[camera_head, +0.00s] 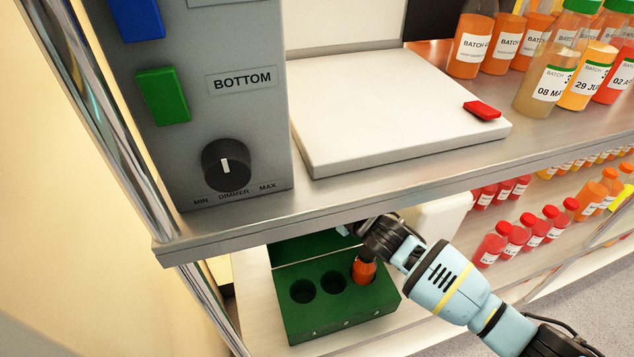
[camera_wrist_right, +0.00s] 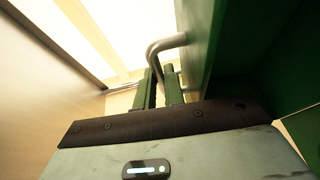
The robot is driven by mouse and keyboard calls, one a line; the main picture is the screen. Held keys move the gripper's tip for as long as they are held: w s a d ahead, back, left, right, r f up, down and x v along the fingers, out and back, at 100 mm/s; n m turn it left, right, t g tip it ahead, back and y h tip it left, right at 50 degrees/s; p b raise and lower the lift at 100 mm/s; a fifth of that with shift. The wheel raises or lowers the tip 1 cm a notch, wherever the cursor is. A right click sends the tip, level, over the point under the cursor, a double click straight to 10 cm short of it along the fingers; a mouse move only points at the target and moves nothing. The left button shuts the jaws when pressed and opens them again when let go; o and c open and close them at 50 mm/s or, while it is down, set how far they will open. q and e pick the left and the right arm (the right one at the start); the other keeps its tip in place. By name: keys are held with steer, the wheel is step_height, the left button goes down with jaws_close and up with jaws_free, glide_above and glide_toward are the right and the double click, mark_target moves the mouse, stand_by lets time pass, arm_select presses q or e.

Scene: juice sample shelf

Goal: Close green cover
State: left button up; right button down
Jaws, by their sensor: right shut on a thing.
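The green box (camera_head: 335,317) stands on the lower shelf in the head view, with round holes in its top. An orange-red bottle (camera_head: 363,271) sits in its right hole; the other two visible holes look empty. The green cover (camera_head: 301,249) is raised at the back of the box, partly hidden by the upper shelf. In the wrist view the cover (camera_wrist_right: 201,48) stands at the right, with a bent metal handle (camera_wrist_right: 167,42). My right gripper (camera_head: 347,230) reaches in over the box. In the wrist view its fingers (camera_wrist_right: 163,80) are shut on the handle. My left gripper is out of view.
The upper shelf edge (camera_head: 390,195) overhangs the box and my right gripper. A grey control panel (camera_head: 232,110) and white plate (camera_head: 380,110) with a red piece (camera_head: 482,110) are above. Red bottles (camera_head: 510,240) stand to the right. A metal post (camera_head: 105,125) stands left.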

arm_select(q)
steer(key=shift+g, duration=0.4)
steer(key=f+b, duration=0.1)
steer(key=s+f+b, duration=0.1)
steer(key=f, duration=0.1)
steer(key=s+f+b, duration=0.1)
steer(key=b, duration=0.1)
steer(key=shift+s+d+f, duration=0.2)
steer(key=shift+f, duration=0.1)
arm_select(e)
steer(key=s+d+n+t+y, duration=0.2)
steer(key=s+t+y, duration=0.1)
steer(key=s, duration=0.5)
steer(key=shift+s+d+r, duration=0.3)
steer(key=shift+d+r, duration=0.1)
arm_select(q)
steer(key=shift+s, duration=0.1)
arm_select(e)
steer(key=shift+r+t+y, duration=0.1)
steer(key=shift+t+y, duration=0.2)
steer(key=c, duration=1.8)
jaws_free()
steer(key=shift+o, duration=0.2)
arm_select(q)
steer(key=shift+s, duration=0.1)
arm_select(e)
steer(key=shift+s+f, duration=0.1)
steer(key=shift+f, duration=0.1)
